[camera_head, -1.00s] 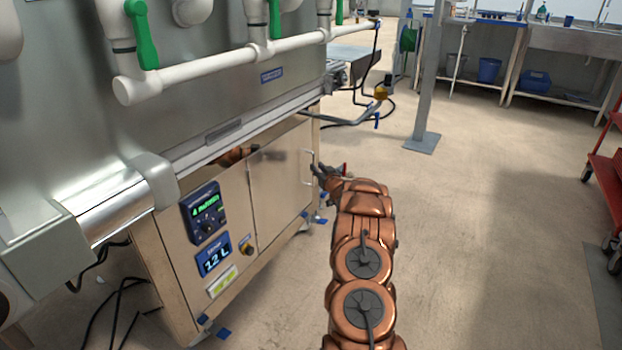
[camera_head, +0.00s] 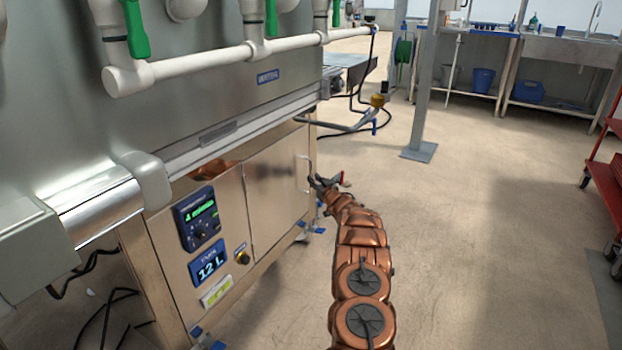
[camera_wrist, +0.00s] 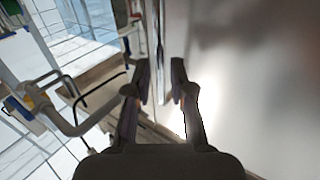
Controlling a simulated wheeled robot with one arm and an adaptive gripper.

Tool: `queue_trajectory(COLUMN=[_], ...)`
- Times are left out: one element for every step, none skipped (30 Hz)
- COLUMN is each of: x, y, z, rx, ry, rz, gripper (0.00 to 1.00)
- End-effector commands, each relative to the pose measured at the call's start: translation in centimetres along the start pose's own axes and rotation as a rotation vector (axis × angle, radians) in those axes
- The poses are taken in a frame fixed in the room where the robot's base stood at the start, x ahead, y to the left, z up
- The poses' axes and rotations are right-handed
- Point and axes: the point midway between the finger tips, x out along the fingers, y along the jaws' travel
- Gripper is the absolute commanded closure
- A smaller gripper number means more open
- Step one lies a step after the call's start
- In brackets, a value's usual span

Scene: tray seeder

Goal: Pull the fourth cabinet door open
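One metal cabinet door (camera_head: 277,188) shows on the front of the steel machine, shut as far as I can see. I cannot tell from the frames whether it is the fourth. Its thin vertical handle (camera_head: 308,173) is near the door's right edge. My gripper (camera_head: 319,181) is right beside this handle. In the wrist view the door (camera_wrist: 255,75) fills the right side. The handle (camera_wrist: 159,50) shows between and beyond the two fingers of my gripper (camera_wrist: 154,78). The fingers are apart; contact with the handle is not clear.
A control panel (camera_head: 196,218) and a blue display (camera_head: 209,262) are left of the door. White pipes (camera_head: 225,63) run above. A grey post (camera_head: 422,90) stands behind to the right, and a red cart (camera_head: 606,180) is at the far right. The floor (camera_head: 470,240) right of my arm is clear.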

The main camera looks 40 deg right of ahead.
Motion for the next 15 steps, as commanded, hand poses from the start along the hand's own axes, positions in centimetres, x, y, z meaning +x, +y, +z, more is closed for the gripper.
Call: queue_trajectory(x=[0.4, 0.6, 0.8, 1.0, 1.2, 1.4, 1.5, 1.7, 1.9, 2.0, 2.1, 2.3, 2.5, 2.6, 2.7], y=[0.0, -0.1, -0.1, -0.2, -0.2, -0.2, -0.2, -0.1, -0.1, -0.1, -0.1, -0.1, -0.1, -0.1, -0.1], z=[0.0, -0.1, -0.1, -0.1, 0.0, 0.0, -0.1, 0.0, 0.1, 0.2, 0.2, 0.3, 0.2, 0.1, 0.1], rx=[-0.002, -0.002, -0.001, 0.000, -0.001, -0.001, -0.002, -0.002, -0.001, -0.001, 0.000, -0.001, 0.000, 0.000, -0.002], ry=[0.004, 0.005, 0.006, 0.006, 0.005, 0.005, 0.005, 0.004, 0.002, 0.001, 0.000, -0.001, 0.001, 0.002, 0.003], rz=[-0.001, -0.001, -0.002, -0.002, -0.004, -0.005, -0.005, -0.005, -0.005, -0.005, -0.005, -0.005, -0.005, -0.005, -0.006], gripper=[0.77, 0.77, 0.77, 0.77, 0.77, 0.77, 0.77, 0.77, 0.77, 0.77, 0.77, 0.77, 0.77, 0.77, 0.77])
